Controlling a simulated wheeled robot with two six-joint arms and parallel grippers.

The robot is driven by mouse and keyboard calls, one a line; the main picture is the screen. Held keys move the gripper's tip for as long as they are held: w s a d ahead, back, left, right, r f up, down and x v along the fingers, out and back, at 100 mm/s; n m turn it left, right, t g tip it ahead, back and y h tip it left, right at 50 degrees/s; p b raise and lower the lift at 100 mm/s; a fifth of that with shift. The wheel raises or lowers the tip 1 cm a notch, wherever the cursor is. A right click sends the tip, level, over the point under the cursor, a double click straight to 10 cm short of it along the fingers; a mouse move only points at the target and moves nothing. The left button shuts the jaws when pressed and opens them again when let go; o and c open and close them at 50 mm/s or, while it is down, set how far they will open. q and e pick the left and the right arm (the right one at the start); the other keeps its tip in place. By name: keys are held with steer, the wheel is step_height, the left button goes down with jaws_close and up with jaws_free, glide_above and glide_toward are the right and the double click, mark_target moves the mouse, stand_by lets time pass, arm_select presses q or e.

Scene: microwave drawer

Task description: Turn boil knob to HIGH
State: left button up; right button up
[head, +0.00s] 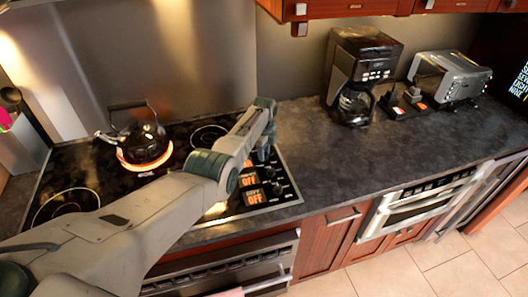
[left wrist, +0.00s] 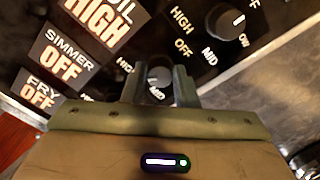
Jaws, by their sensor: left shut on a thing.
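My left gripper (head: 262,153) is over the right side of the stove's control panel, its fingers pointing down. In the left wrist view its two fingers (left wrist: 160,85) are closed on the sides of a small round knob (left wrist: 160,75), in line with the boil display, so it appears to be the boil knob. The fingers and palm partly hide it. The boil display (left wrist: 95,17) reads HIGH. The simmer display (left wrist: 62,57) and fry display (left wrist: 40,94) read OFF. My right gripper is not in view.
A black kettle (head: 143,140) stands on a burner glowing orange. Another knob (left wrist: 225,20) is close to the held one. A coffee maker (head: 362,70) and a toaster (head: 450,77) stand on the counter to the right. The counter between stove and coffee maker is clear.

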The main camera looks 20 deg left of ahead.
arm_select(q)
steer(key=shift+w+r, duration=0.15)
steer(key=shift+r, duration=0.05)
steer(key=o, duration=1)
steer(key=shift+f, duration=0.1)
step_height(320, 180, up, 11)
steer(key=shift+f+b, duration=0.1)
steer(key=shift+b, duration=0.9)
